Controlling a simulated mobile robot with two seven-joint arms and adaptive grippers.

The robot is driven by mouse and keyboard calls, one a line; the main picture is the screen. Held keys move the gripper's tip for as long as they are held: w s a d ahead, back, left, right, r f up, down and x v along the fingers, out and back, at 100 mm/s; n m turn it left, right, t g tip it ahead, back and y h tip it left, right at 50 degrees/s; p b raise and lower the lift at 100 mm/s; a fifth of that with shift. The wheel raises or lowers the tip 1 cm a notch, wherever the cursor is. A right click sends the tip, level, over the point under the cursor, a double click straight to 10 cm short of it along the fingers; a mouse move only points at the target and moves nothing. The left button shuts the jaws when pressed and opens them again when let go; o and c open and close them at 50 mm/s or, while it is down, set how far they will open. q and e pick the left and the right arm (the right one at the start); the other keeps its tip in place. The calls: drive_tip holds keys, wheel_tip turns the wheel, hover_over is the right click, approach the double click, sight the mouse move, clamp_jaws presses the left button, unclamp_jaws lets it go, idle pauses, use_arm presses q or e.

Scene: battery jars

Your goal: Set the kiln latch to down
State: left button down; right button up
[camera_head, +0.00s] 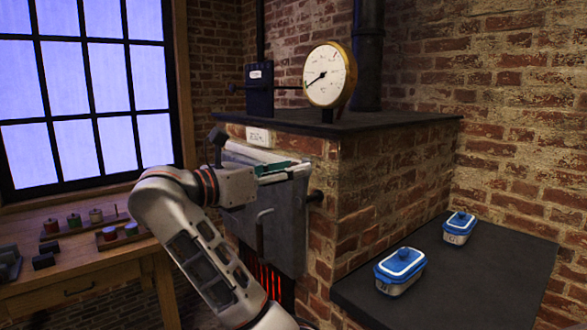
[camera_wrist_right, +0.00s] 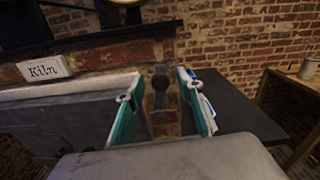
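The kiln (camera_head: 345,190) is a brick block with a grey metal door (camera_head: 285,225) on its front. My right gripper (camera_head: 287,171) is in front of the upper door, partly hiding it. In the right wrist view its two teal-and-white fingers (camera_wrist_right: 157,92) are spread apart with nothing held. In the head view a dark stub (camera_head: 316,197) sticks out at the door's right edge. My left gripper is out of view.
A pressure gauge (camera_head: 330,75) stands on the kiln's dark top. Two blue-lidded containers (camera_head: 400,265) (camera_head: 459,228) sit on a dark ledge (camera_head: 500,270) at right. A wooden table (camera_head: 80,290) with small jars is at left. A "Kiln" label (camera_wrist_right: 44,68) is on the brick.

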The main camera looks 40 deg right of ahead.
drive_tip(key=shift+d, duration=0.55)
clamp_jaws()
